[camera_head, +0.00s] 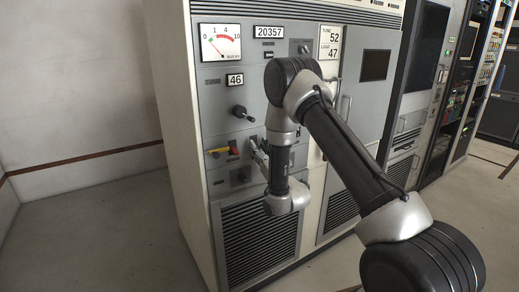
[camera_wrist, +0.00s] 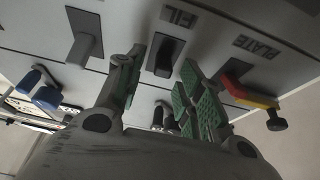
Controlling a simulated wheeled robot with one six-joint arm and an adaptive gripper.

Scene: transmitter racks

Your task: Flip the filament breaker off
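The filament breaker (camera_wrist: 167,55) is a black toggle in a dark recess under the label FIL (camera_wrist: 178,16), which shows upside down in the wrist view. My gripper (camera_wrist: 162,60) is open, with one green-padded finger on each side of this toggle. I cannot tell whether either finger touches it. In the head view my gripper (camera_head: 257,150) is at the front of the grey transmitter cabinet (camera_head: 225,110), and it and the arm hide the filament breaker there.
A red and yellow lever (camera_wrist: 250,92) by the PLATE label (camera_wrist: 256,46) is close to the right finger; it also shows in the head view (camera_head: 223,151). A grey lever (camera_wrist: 85,45) and a blue-capped control (camera_wrist: 42,88) are to the left. Open floor (camera_head: 100,225) lies left of the cabinet.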

